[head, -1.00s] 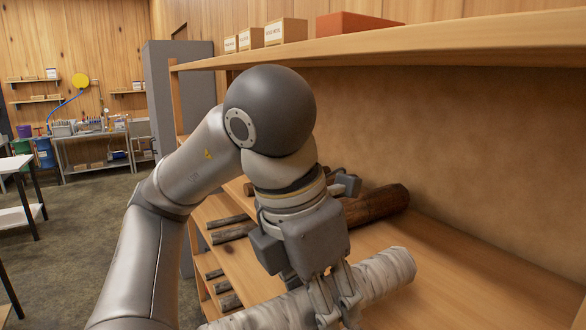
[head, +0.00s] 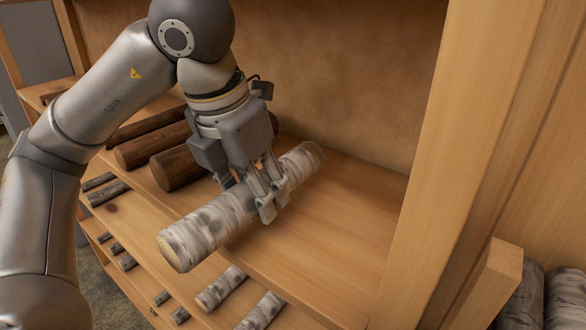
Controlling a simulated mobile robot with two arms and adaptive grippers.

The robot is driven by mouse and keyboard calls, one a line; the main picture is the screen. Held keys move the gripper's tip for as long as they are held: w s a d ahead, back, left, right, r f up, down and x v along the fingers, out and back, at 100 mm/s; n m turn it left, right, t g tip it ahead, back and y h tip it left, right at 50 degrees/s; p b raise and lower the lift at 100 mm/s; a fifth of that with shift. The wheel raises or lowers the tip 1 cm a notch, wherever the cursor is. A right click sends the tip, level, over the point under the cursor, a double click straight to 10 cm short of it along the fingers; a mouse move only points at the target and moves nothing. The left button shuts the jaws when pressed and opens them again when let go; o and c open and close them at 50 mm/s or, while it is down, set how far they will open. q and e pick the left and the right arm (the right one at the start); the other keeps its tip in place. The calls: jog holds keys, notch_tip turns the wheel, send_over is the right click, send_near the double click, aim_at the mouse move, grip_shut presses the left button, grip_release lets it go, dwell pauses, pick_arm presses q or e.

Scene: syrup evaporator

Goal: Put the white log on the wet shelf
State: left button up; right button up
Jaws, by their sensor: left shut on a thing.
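The white log (head: 205,228), with pale bark and dark marks, lies slantwise across the picture, its cut end toward me at the lower left. My left gripper (head: 268,206) is shut on it near its middle, fingers pointing down. The log is over the upper wooden shelf (head: 345,215), its near end at or past the front edge. I cannot tell whether it touches the board. No label shows which shelf is the wet one. My right gripper is not in view.
Several brown logs (head: 178,166) lie on the same shelf, left of the gripper. Lower shelves hold thin dark logs (head: 108,193) and white logs (head: 222,287). An upright post (head: 455,160) bounds the shelf at right, with more logs (head: 565,298) beyond. The board right of the white log is clear.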

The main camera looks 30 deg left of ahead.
aim_at(291, 154)
pick_arm(q)
jog(key=w+p, duration=0.1)
jog(key=w, duration=0.4)
jog(key=w+d+p, duration=0.1)
jog(key=w, duration=0.1)
jog(key=shift+w+r+p, duration=0.2)
jog(key=shift+r+p, duration=0.05)
jog(key=shift+p, duration=0.1)
jog(key=shift+w+d, duration=0.1)
jog(key=shift+w, duration=0.45)
jog(key=p+x, duration=0.3)
jog(key=shift+w+f, duration=0.15)
jog(key=shift+w, duration=0.1)
jog(key=shift+f, duration=0.3)
